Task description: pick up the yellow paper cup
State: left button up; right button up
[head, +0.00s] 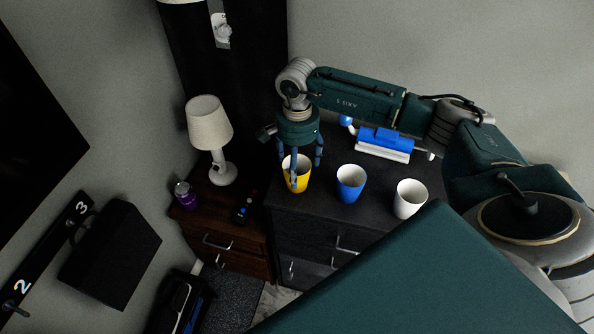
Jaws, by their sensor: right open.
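The yellow paper cup (302,180) stands upright at the left end of the row of cups on the black dresser. My right gripper (299,172) points down over it, with fingers spread. One finger is over the cup's left part and another is just to its right. Whether the fingers touch the cup cannot be told. My right arm comes in from the right of the head view. My left gripper is not in view.
A blue cup (350,183) and a white cup (409,198) stand right of the yellow cup on the black dresser (318,224). A blue and white object (385,143) lies behind them. A lamp (211,128), a purple jar (185,195) and a dark remote (244,208) are on the brown nightstand.

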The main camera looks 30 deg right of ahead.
jog(key=shift+f, duration=0.15)
jog(key=shift+c, duration=0.5)
jog(key=c, duration=0.8)
jog(key=shift+o, duration=0.2)
